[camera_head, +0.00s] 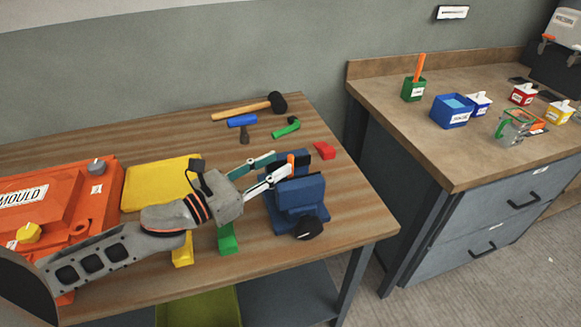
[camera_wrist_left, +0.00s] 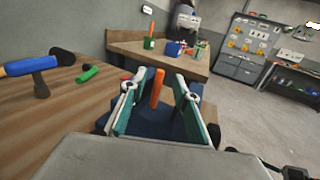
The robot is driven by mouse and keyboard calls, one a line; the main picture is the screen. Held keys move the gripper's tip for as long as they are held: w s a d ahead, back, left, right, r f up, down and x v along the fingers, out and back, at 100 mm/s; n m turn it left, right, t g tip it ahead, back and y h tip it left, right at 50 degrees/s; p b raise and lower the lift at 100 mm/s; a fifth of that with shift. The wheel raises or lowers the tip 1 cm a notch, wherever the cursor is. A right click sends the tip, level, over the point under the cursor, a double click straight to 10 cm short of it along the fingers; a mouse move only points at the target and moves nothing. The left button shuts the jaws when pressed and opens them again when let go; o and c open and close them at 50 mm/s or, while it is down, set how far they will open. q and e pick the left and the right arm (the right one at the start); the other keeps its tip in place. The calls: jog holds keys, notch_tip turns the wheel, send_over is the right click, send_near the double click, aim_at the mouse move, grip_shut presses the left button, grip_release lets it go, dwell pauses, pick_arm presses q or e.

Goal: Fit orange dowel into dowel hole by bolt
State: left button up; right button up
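The orange dowel (camera_wrist_left: 157,88) stands upright at the blue vise (camera_wrist_left: 147,127), between my left gripper's two fingers in the wrist view. In the head view only a bit of the dowel (camera_head: 291,160) shows behind the fingers, at the vise (camera_head: 300,195). My left gripper (camera_head: 274,168) is open, its fingers apart on both sides of the dowel with visible gaps. The orange mould (camera_head: 60,195) lies at the left of the bench, with a grey knob (camera_head: 96,166), a yellow knob (camera_head: 28,232) and a round hole (camera_head: 82,226). My right gripper is out of view.
A yellow panel (camera_head: 150,178), a black-headed mallet (camera_head: 278,102), a blue-handled hammer (camera_head: 242,121), a green tool (camera_head: 287,128) and a red wedge (camera_head: 324,150) lie on the bench. A counter (camera_head: 450,165) at right holds small bins and a green holder (camera_head: 413,91) with an orange stick.

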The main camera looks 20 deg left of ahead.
aim_at(288, 158)
pick_arm(q)
jog(key=p+x, duration=0.1)
jog(key=x, duration=0.3)
jog(key=shift+w+d+r, duration=0.15)
jog(key=shift+w+r, duration=0.05)
jog(key=shift+w+d+f, duration=0.1)
jog(key=shift+w+d, duration=0.15)
jog(key=shift+w, duration=0.1)
grip_shut()
